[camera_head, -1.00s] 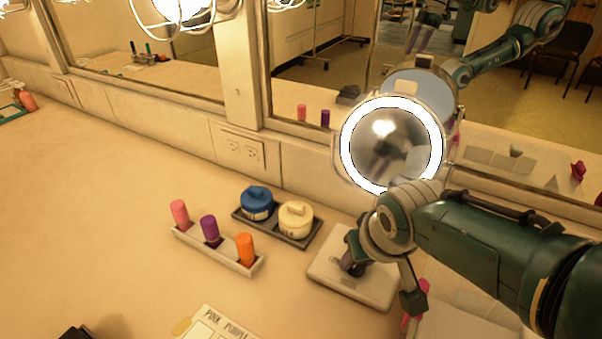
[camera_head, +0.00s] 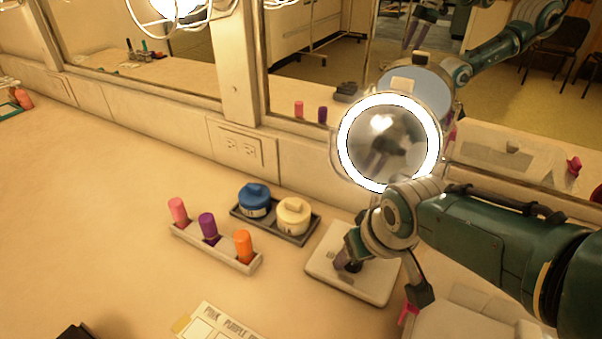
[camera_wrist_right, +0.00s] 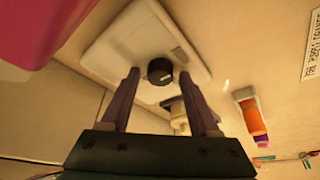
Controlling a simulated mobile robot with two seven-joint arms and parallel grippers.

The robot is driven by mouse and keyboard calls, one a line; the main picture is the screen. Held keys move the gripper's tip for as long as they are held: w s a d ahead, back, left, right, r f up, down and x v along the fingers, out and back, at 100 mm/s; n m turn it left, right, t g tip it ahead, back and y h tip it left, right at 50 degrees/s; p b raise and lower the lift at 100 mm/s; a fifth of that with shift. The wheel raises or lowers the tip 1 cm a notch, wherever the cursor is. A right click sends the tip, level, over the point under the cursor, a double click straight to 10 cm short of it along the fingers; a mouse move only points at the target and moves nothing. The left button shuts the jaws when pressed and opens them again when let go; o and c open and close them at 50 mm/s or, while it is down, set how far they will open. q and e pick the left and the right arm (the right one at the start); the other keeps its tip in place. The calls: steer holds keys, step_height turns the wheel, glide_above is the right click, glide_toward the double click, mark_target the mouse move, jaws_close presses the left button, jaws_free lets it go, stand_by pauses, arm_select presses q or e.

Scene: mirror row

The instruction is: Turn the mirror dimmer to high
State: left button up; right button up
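The round mirror (camera_head: 389,145) has a brightly lit white ring and stands over a flat white base (camera_head: 373,283). In the right wrist view the base (camera_wrist_right: 120,45) carries a black round dimmer knob (camera_wrist_right: 160,71) with a small pale mark near its right edge. My right gripper (camera_head: 347,262) is low over the base. In the right wrist view my right gripper (camera_wrist_right: 160,76) is open, its fingertips on either side of the knob with visible gaps. In the head view the gripper hides the knob. My left gripper is not seen directly.
A rack with pink, purple and orange tubes (camera_head: 243,246) stands left of the base. A tray (camera_head: 300,240) with a blue jar (camera_head: 254,199) and a cream jar (camera_head: 293,216) is behind it. A card (camera_head: 215,325) lies in front. The counter at left is largely clear.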

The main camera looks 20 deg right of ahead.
steer(key=shift+o, duration=0.2)
steer(key=shift+r, duration=0.2)
steer(key=p+v, duration=0.8)
steer(key=v, duration=0.1)
steer(key=shift+s+r, duration=0.2)
steer(key=shift+r, duration=0.05)
